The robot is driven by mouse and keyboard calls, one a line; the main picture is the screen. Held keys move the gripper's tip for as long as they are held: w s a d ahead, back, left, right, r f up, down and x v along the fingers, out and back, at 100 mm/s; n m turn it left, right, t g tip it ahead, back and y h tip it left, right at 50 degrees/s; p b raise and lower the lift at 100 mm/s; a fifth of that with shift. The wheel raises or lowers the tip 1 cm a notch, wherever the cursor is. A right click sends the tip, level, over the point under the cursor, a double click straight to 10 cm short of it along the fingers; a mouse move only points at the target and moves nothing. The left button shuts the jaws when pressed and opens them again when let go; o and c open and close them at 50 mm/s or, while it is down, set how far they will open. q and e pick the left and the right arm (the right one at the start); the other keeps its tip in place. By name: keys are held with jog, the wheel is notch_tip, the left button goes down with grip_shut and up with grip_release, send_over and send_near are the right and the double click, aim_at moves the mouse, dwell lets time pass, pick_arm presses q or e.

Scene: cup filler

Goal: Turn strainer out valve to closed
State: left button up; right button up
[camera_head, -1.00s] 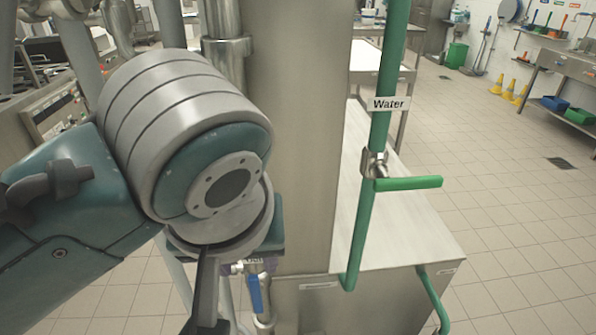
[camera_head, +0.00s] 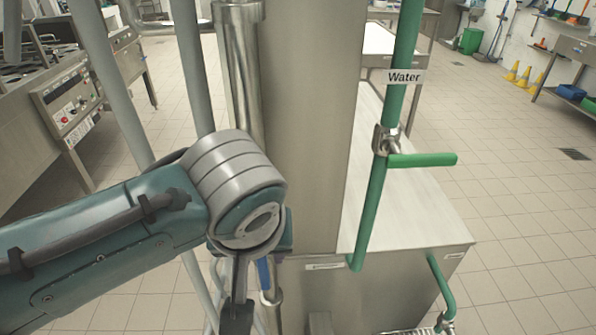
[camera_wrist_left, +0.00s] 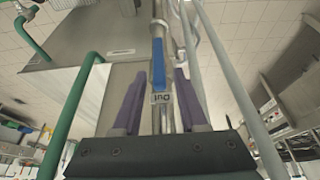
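The strainer out valve has a blue handle (camera_wrist_left: 158,62) that stands in line with its metal pipe. In the wrist view its "Out" label (camera_wrist_left: 161,97) appears upside down, at the near end of the handle. In the head view the blue handle (camera_head: 264,274) shows just right of my left wrist, and the label is hidden. My left gripper (camera_wrist_left: 157,78) is open, with one purple finger on each side of the handle in the picture. I see no contact, and cannot tell how deep the handle sits between them. My right gripper is not in view.
A green water pipe (camera_head: 373,205) with a green lever (camera_head: 422,160) stands to the right. A steel column (camera_head: 310,120) rises beside my wrist. Grey pipes (camera_head: 190,65) run close on the left. A steel bench (camera_head: 400,235) lies right.

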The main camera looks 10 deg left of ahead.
pick_arm(q)
grip_shut()
dwell(1.2)
